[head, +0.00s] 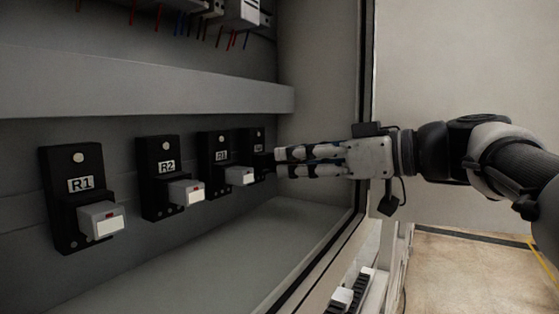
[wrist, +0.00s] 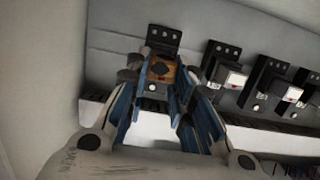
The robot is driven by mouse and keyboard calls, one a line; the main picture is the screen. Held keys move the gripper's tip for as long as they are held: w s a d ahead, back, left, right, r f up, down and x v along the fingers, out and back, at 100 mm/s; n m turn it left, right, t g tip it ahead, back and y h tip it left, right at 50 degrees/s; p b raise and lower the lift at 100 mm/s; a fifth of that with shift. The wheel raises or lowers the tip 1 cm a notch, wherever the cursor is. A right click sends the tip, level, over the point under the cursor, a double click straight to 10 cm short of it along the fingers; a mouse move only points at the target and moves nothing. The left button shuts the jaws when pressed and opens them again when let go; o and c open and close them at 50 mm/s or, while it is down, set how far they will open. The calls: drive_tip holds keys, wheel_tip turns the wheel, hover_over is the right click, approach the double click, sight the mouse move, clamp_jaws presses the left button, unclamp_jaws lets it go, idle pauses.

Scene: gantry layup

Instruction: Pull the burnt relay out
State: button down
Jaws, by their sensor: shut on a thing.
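In the head view, my gripper (head: 282,162) reaches in from the right, at the fourth black socket (head: 256,140) of the row, whose label is too small to read clearly. In the wrist view, the blue-edged fingers of my gripper (wrist: 158,84) stand on either side of a brown, scorched-looking relay (wrist: 161,69) and are shut on it. The relay is in front of its black socket (wrist: 163,38). Whether its pins are still in the socket is hidden. In the head view the fingers cover most or all of this relay.
To the left, sockets R1 (head: 66,182), R2 (head: 158,168) and R3 (head: 216,150) hold white-faced relays that stick out. A grey ledge (head: 150,82) runs above the row. The cabinet's right frame (head: 362,110) is near my gripper. The cabinet floor (head: 225,250) is clear.

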drive_tip(key=shift+f+b+v, duration=0.15)
drive_tip(key=shift+b+v, duration=0.3)
drive_tip(key=shift+v, duration=0.4)
drive_tip(key=shift+f+b+v, duration=0.15)
drive_tip(key=shift+b+v, duration=0.25)
drive_tip(key=shift+v, duration=0.45)
